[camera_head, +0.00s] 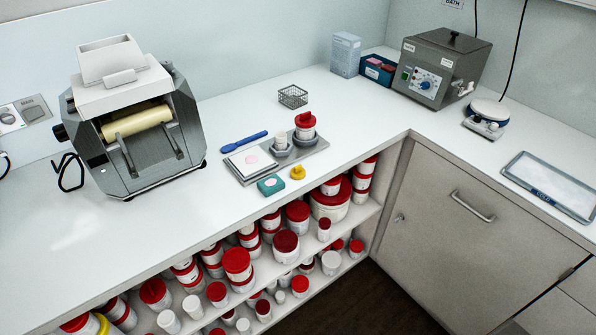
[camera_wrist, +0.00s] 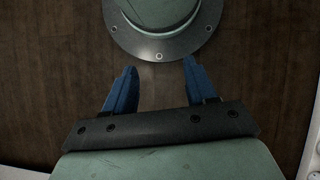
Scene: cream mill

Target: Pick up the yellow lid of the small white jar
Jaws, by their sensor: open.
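A small yellow lid (camera_head: 298,173) with a raised top lies on the white bench, just in front of the grey metal tray (camera_head: 303,153). A small white jar (camera_head: 281,139) stands upright in a grey holder on the tray, with no yellow lid on it. Beside it on the tray stands a white jar with a red lid (camera_head: 305,126). My gripper (camera_wrist: 162,68) shows only in the wrist view. Its two blue fingers are apart, with nothing between them, over a dark brown floor. The lid and the jar are not in the wrist view.
Near the lid are a teal block (camera_head: 271,185), a white pad (camera_head: 251,160), a blue spatula (camera_head: 244,141) and a wire basket (camera_head: 293,96). A roller mill (camera_head: 134,120) stands left. Shelves of red-lidded tubs (camera_head: 286,243) lie below the bench edge. The bench right of the tray is clear.

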